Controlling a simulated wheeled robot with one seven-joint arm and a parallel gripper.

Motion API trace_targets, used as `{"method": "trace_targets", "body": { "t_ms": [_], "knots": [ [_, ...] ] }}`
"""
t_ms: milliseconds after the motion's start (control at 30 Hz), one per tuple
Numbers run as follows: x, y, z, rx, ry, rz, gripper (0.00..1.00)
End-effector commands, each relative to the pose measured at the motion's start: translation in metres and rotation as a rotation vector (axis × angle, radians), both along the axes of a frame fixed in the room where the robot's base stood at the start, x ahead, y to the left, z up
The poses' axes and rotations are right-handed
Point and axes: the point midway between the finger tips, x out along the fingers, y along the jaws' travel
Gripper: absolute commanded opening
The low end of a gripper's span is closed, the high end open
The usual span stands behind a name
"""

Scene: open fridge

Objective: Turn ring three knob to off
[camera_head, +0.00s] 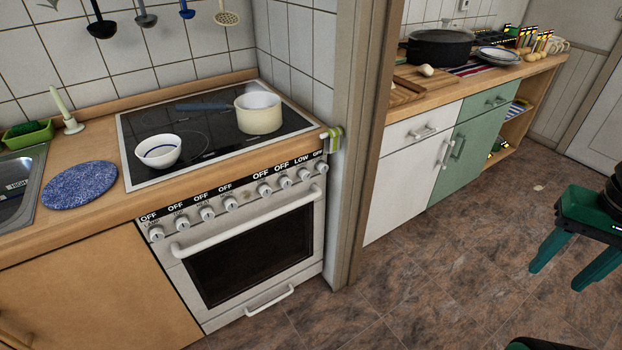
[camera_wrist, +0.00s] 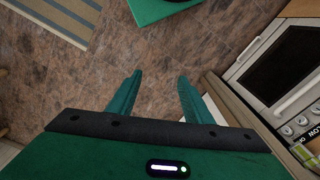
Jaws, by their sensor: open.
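The stove (camera_head: 250,240) has a row of round knobs along its front panel. Black labels above them read OFF, except one near the right end that reads LOW, above a knob (camera_head: 304,174). The ring names are too small to read, so I cannot tell which knob is ring three. A few knobs (camera_wrist: 287,130) also show at the right edge of the wrist view. My gripper (camera_head: 558,278) is at the far right of the head view, well apart from the stove. In the wrist view my gripper (camera_wrist: 159,76) is open, with only floor between its fingers.
A pot (camera_head: 259,113) and a white bowl (camera_head: 158,151) stand on the cooktop. A wooden post (camera_head: 362,130) rises right of the stove, with a green and white item (camera_head: 333,139) beside it. The tiled floor (camera_head: 430,270) between stove and gripper is clear.

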Motion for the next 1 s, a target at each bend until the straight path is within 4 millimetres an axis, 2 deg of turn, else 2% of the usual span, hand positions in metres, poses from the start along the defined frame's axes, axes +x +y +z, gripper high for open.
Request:
{"method": "trace_targets", "body": {
  "t_ms": [167,300,433,567,667,800,867,1000],
  "knots": [
    [0.069,-0.015,-0.023,-0.098,-0.092,0.013,0.46],
    [0.139,-0.023,-0.043,-0.194,-0.213,0.042,0.46],
    [0.202,-0.020,-0.060,-0.269,-0.339,0.081,0.46],
    [0.262,-0.006,-0.075,-0.326,-0.475,0.134,0.46],
    [0.303,0.013,-0.087,-0.358,-0.584,0.184,0.46],
    [0.354,0.051,-0.102,-0.376,-0.746,0.263,0.46],
    [0.373,0.071,-0.108,-0.375,-0.817,0.300,0.46],
    [0.405,0.125,-0.124,-0.350,-0.984,0.396,0.46]
  ]
}}
